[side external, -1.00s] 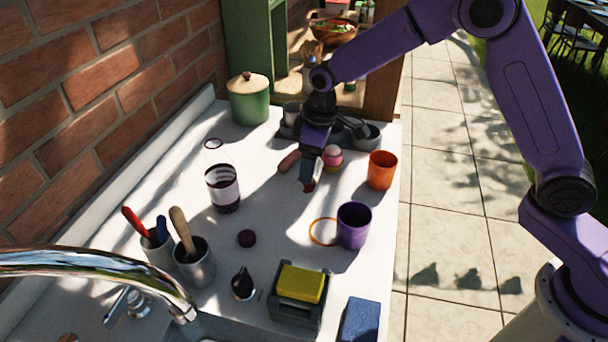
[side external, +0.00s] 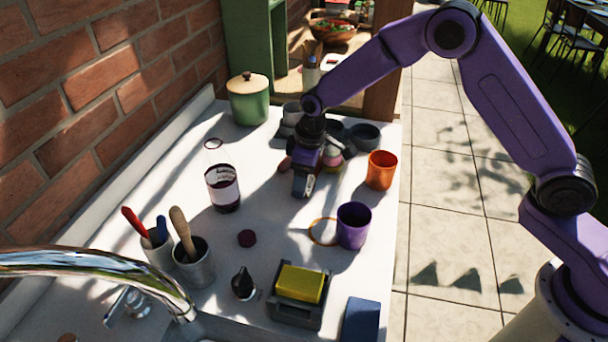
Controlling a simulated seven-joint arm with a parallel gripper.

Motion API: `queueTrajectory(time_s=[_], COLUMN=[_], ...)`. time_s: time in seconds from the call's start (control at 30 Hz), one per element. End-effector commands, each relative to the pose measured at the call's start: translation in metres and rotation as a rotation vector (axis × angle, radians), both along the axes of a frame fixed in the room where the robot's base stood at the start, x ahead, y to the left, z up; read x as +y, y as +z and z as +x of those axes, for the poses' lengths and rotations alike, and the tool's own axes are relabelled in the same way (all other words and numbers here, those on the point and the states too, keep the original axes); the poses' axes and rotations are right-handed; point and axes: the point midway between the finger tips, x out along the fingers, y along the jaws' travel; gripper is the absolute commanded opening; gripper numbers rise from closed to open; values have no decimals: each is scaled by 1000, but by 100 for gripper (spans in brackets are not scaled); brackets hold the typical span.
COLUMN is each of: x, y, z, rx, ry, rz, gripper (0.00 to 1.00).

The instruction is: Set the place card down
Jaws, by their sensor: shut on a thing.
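My gripper (side external: 302,188) points down, low over the white counter, in the middle of the side external view. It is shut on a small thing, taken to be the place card. Only a thin pale sliver shows at the fingertips, and the fingers hide the rest. I cannot tell whether its lower edge touches the counter. A pink-topped round item (side external: 331,160) is just behind and to the right of the gripper, partly hidden by it.
A labelled bottle (side external: 223,190) stands left of my gripper. An orange cup (side external: 382,170) and purple cup (side external: 354,227) stand right, with an orange ring (side external: 322,231) lying by the purple cup. Grey bowls (side external: 364,136) are behind.

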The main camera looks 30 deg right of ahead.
Motion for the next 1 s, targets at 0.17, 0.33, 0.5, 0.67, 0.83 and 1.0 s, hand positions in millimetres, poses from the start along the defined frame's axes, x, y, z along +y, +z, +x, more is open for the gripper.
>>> queueTrajectory(time_s=[0.17, 0.33, 0.5, 0.67, 0.83, 1.0], x=[0, 0, 0, -2, -5, -8], y=[-1, -1, 6, 30, 64, 95], z=[0, 0, 0, -2, -5, -8], rx=[0, 1, 0, -4, -4, -3], ry=[0, 0, 0, 0, 0, 0], rz=[0, -1, 0, 2, 2, 1], gripper=[99, 99, 99, 99, 99, 99])
